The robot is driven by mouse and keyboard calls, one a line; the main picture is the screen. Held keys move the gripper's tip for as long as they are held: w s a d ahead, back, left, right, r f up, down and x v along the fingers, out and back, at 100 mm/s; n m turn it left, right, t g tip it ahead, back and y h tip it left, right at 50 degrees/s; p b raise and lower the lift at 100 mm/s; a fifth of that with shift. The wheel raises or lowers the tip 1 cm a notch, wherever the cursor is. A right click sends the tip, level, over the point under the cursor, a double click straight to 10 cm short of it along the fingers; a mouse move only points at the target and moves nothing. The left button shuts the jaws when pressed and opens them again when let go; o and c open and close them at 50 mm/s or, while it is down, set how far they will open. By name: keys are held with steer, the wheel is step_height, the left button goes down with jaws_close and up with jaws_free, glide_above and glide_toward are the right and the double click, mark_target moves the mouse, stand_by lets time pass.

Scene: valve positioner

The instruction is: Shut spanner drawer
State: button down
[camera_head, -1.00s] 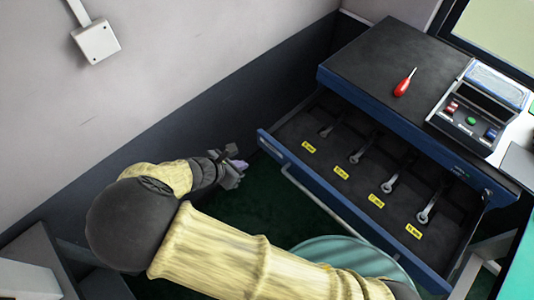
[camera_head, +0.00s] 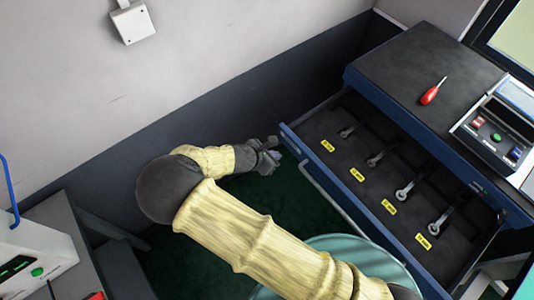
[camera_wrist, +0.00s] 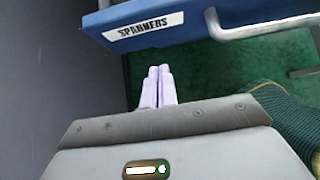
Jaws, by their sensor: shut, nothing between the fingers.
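The spanner drawer (camera_head: 352,190) is pulled open from the blue cabinet, with several spanners lying in it beside yellow labels. Its blue front carries a "SPANNERS" label (camera_wrist: 144,31) and a pale bar handle (camera_wrist: 265,26) in the wrist view. My gripper (camera_head: 274,158) is just outside the drawer front, near its far left corner. In the wrist view its pale fingers (camera_wrist: 159,85) are together, with nothing between them, and point toward the drawer front below the label. I cannot tell whether they touch it.
A red screwdriver (camera_head: 433,91) lies on the dark cabinet top (camera_head: 415,60). A control box (camera_head: 495,130) stands at its right. A round teal stool seat (camera_head: 350,262) is below the drawer. The wall (camera_head: 230,60) is close on the left.

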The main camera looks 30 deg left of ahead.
mark_target(292, 149)
steer(key=w, duration=0.1)
steer(key=w+d+p, duration=0.1)
steer(key=w, duration=0.1)
steer(key=w+f, duration=0.1)
steer(key=shift+w+d+p, duration=0.35)
